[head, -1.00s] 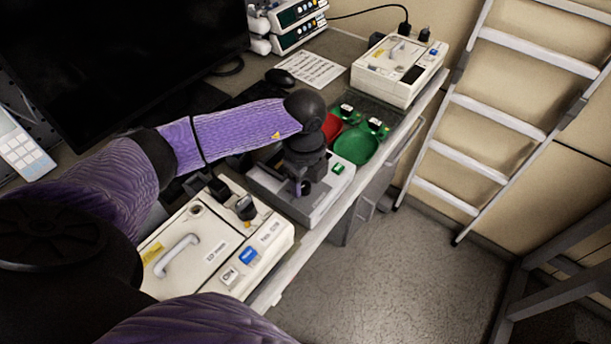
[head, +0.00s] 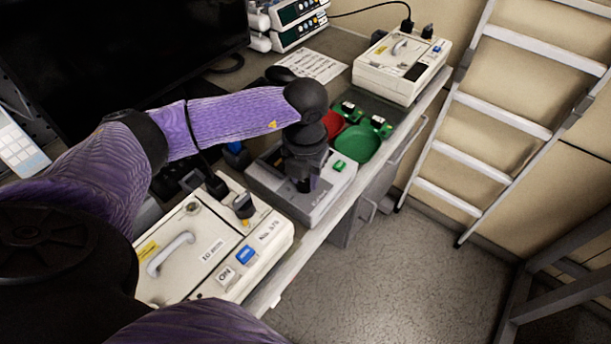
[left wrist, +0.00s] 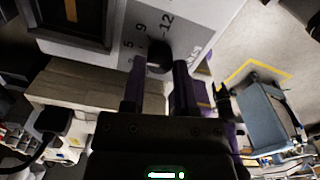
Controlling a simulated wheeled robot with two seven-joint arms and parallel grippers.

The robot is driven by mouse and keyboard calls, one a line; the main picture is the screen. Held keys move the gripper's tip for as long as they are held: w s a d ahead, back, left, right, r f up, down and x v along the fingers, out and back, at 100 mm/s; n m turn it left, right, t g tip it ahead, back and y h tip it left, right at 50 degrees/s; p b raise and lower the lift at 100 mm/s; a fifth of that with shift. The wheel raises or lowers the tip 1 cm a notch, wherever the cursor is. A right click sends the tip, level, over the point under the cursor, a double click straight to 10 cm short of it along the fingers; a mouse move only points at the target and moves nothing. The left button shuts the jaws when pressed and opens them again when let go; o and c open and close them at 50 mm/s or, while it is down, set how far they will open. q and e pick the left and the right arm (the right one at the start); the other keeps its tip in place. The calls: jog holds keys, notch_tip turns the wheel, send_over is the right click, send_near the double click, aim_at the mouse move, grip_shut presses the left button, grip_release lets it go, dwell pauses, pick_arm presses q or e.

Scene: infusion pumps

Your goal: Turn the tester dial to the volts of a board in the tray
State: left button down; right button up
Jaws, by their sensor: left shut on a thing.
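The tester is a grey-white box (head: 328,197) at the bench edge. In the left wrist view its panel (left wrist: 125,12) carries the marks 5, 9 and 12 around a black dial (left wrist: 159,56). My left gripper (head: 304,186) points down at the tester, and its fingertips (left wrist: 159,75) are shut on the dial. I cannot tell which mark the dial points to. The fingers hide the dial in the head view. Green boards with dark parts, one at the back (head: 348,110) and one at the right (head: 378,124), are in the dark tray (head: 398,108). My right gripper is out of view.
A red dish (head: 333,123) and a green dish (head: 358,146) are beside the boards. A small green piece (head: 339,166) is on the tester. White machines stand near (head: 205,250) and far (head: 395,75). A ladder (head: 495,110) leans right; open floor (head: 385,265) lies below.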

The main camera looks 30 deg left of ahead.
pick_arm(q)
jog(key=c, duration=0.8)
grip_release()
jog(key=shift+r+m, duration=0.1)
jog(key=shift+m, duration=0.5)
jog(key=shift+o, duration=1.4)
notch_tip(320, 180, up, 7)
jog(key=p, duration=0.6)
jog(key=shift+r, duration=0.15)
jog(key=shift+f, duration=0.2)
jog(key=shift+c, duration=0.2)
